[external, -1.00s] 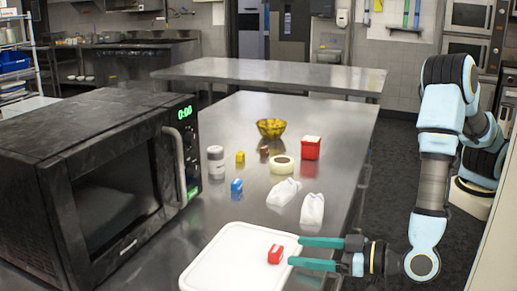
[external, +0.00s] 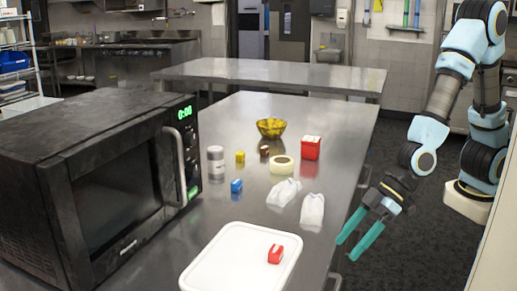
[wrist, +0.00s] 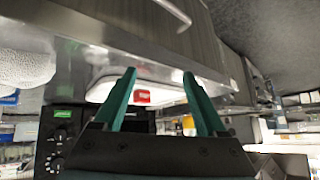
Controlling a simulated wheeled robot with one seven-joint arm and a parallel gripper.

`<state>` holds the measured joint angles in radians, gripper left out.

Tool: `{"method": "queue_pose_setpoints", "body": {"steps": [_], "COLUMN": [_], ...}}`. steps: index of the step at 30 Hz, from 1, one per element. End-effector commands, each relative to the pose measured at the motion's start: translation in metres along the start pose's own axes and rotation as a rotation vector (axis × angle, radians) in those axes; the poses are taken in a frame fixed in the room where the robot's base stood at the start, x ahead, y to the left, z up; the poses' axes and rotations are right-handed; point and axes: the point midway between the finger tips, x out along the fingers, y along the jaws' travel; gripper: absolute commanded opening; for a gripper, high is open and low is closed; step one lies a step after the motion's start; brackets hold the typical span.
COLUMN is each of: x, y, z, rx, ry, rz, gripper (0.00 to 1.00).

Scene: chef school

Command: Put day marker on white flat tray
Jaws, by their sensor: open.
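The white flat tray (external: 225,262) lies at the near end of the steel table; its lower edge is cut off in the external view. A small red block with a white part (external: 275,254), apparently the day marker, rests on the tray, right of its middle. In the wrist view the red block (wrist: 141,97) and tray (wrist: 100,92) show beyond the fingers. My gripper (external: 346,249) is open and empty, to the right of the tray by the table's right edge, apart from the block. Its teal fingers (wrist: 160,74) are spread in the wrist view.
A black microwave (external: 100,180) stands left of the tray. Behind the tray are two white bags (external: 312,210), a blue block (external: 236,186), a tape roll (external: 282,164), a red box (external: 310,148) and a yellow bowl (external: 271,128). Floor is open right of the table.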

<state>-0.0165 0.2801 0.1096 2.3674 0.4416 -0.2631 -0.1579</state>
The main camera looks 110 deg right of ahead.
Motion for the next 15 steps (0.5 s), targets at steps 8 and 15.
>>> {"method": "queue_pose_setpoints", "body": {"steps": [8, 15], "x": [-0.094, -0.123], "y": [0.082, 0.104], "z": [0.113, 0.144], "rx": [-0.090, -0.105], "ry": [-0.467, -0.593], "rz": [0.060, 0.101], "gripper": [0.74, 0.74]}}
